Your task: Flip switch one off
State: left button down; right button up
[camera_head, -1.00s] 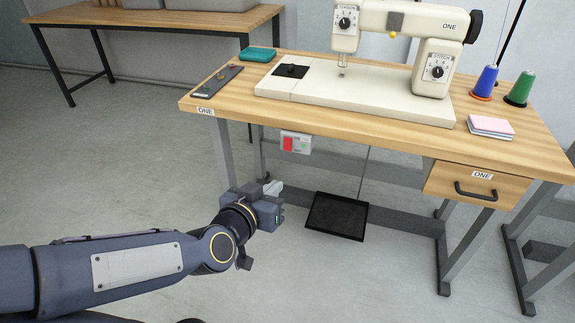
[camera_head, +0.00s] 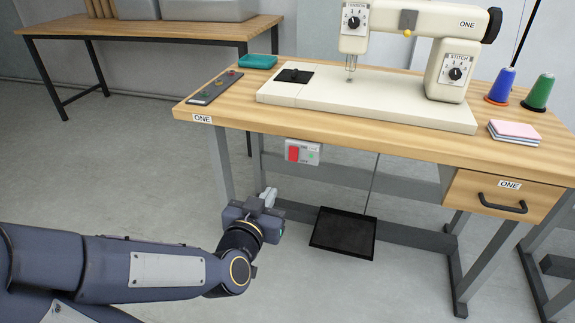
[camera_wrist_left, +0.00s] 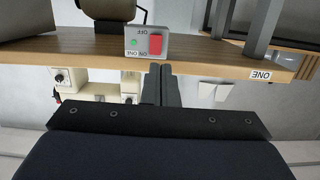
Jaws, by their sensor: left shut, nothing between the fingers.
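My right gripper is not in view.
A black foot pedal (camera_head: 343,233) hangs low under the table, right of my gripper. A drawer (camera_head: 502,196) is at the right. The sewing machine (camera_head: 400,60) stands on top. The floor left of the table is clear.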

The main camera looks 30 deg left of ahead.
pick_arm(q)
jog(key=shift+w+p, duration=0.95)
jog(key=shift+p, duration=0.85)
jog(key=b, duration=0.3)
send_near(292, 160)
jog(key=x, duration=0.5)
jog(key=shift+a+f, duration=0.15)
jog(key=shift+f, duration=0.2)
jog(key=shift+x, duration=0.85)
jog(key=shift+r, duration=0.15)
jog(key=shift+w+b, duration=0.25)
jog(key=shift+b, duration=0.1)
jog(key=shift+f, duration=0.2)
